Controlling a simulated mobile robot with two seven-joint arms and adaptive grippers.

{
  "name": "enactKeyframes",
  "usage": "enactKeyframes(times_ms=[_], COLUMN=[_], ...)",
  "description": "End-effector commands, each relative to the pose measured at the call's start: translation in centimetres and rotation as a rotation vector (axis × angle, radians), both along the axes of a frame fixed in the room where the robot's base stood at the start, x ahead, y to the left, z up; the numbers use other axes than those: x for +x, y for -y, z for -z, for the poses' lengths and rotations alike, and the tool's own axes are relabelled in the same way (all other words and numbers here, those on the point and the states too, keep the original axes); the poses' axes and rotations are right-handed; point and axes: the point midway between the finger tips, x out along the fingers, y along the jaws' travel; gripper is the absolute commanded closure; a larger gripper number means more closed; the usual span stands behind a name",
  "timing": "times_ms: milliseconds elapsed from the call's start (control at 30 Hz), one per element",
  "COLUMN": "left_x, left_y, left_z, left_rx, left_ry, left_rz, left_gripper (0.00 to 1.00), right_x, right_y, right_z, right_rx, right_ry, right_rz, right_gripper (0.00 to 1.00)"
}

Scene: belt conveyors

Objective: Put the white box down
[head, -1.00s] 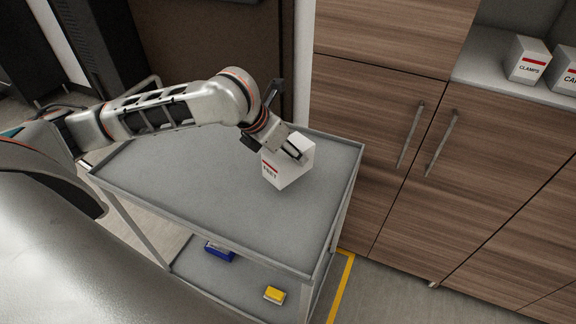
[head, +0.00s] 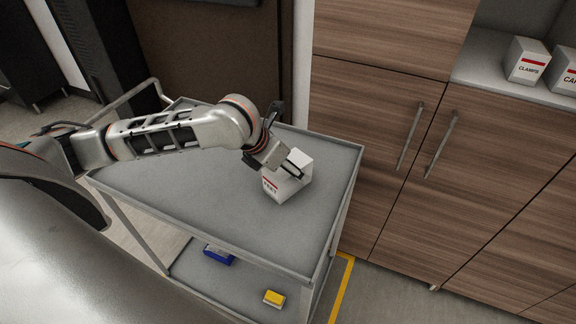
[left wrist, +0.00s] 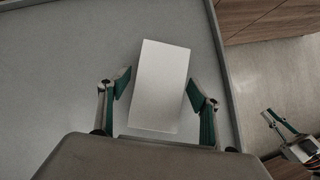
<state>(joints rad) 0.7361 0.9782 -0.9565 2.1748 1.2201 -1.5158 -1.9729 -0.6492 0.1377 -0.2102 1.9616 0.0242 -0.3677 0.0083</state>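The white box (head: 289,186) has a red stripe and dark lettering. In the head view it is at the right part of the grey cart top (head: 200,180) and appears to rest on it. My left gripper (head: 295,167) is over the box from above, its fingers on either side of it. In the left wrist view the box's plain top (left wrist: 160,85) lies between the two green-padded fingers (left wrist: 160,88). A gap shows at the left finger and a very narrow one at the right. My right gripper (left wrist: 283,125) shows partly at the right edge of that view.
The cart has a raised rim. Its lower shelf holds a blue box (head: 219,254) and a yellow box (head: 274,297). A wooden cabinet (head: 380,150) stands close on the right, with white boxes (head: 527,61) on its shelf. The left of the cart top is clear.

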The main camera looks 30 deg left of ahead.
Motion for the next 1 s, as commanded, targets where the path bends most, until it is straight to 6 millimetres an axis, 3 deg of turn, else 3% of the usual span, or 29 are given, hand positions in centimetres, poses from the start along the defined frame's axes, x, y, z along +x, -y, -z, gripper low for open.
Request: enactKeyframes(times_ms=[267, 700, 1000], left_x=[-0.5, -4.8, -6.1], left_y=[-0.2, -1.7, -2.1], left_z=[-1.1, -8.2, -10.1], left_rx=[0.0, 0.002, 0.0], left_ry=[0.003, 0.004, 0.001], left_rz=[0.002, 0.001, 0.0], left_gripper=[0.37, 0.37, 0.37], right_x=[-0.1, -0.4, -1.2], right_y=[0.2, 1.5, 1.6], right_z=[0.2, 0.2, 1.0], right_rx=[-0.004, -0.023, -0.025], right_ry=[-0.007, -0.026, -0.05], right_rz=[0.001, 0.019, 0.024], right_gripper=[0.86, 0.86, 0.86])
